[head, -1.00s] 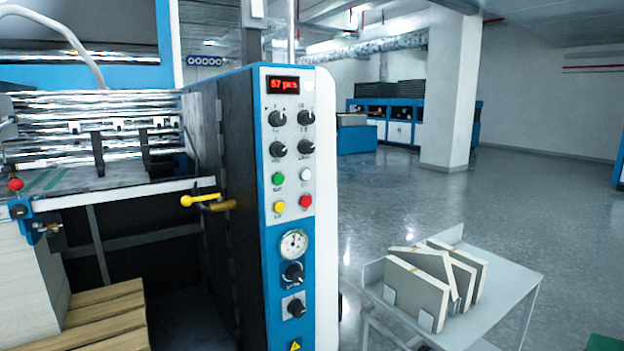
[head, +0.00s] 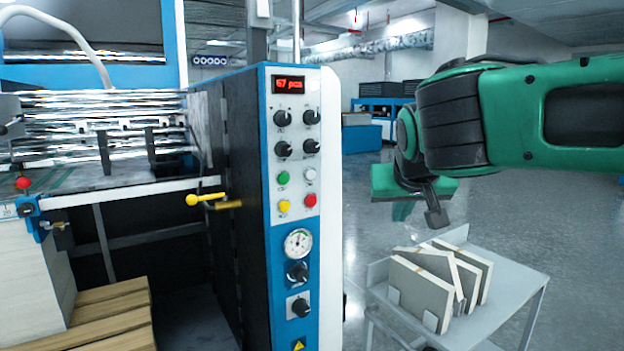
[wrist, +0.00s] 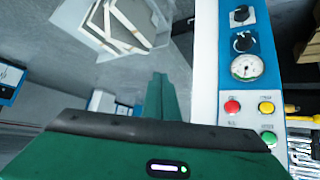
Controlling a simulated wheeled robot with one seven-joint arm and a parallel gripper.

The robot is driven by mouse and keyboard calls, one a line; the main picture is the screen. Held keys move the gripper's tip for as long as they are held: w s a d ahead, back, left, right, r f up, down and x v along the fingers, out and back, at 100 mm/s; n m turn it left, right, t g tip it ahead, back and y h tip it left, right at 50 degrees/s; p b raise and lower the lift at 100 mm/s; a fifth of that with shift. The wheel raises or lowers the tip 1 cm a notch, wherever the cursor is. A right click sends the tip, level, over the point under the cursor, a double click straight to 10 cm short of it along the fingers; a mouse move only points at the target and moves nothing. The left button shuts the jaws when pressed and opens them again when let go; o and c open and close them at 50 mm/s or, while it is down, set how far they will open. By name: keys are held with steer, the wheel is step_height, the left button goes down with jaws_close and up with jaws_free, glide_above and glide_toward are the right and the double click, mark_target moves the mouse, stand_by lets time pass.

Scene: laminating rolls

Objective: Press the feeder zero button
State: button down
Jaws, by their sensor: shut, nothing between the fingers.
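The control panel (head: 297,230) is on the end of the blue and white machine. It has a red display (head: 288,85) with a small white button (head: 314,85) beside it. Below the black knobs are a green button (head: 283,177), white button (head: 310,174), yellow button (head: 285,207) and red button (head: 311,200). Their labels are too small to read, so I cannot tell which is feeder zero. My gripper (head: 402,212) is right of the panel, apart from it, shut and empty. The wrist view shows its fingers (wrist: 160,88) left of the red button (wrist: 232,107).
A yellow-handled lever (head: 205,199) sticks out left of the panel. A pressure gauge (head: 298,243) is under the buttons. There is free air between my gripper and the panel.

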mark_target(311, 174)
steer(key=a+r+n+t+y, duration=0.1)
steer(key=a+r, duration=0.4)
steer(key=a, duration=0.6)
steer(key=shift+t+y, duration=0.3)
steer(key=shift+y, duration=0.1)
steer(key=shift+w+r, duration=0.1)
steer(key=shift+w, duration=0.1)
steer(key=shift+w+a, duration=0.8)
steer(key=shift+w, duration=0.4)
steer(key=shift+w+a, duration=0.75)
steer(key=shift+w, duration=0.4)
steer(key=shift+w+a, duration=0.8)
steer(key=shift+w, duration=0.4)
steer(key=shift+w+a, duration=0.1)
steer(key=shift+a, duration=0.05)
steer(key=shift+w+a, duration=0.1)
steer(key=shift+w, duration=0.05)
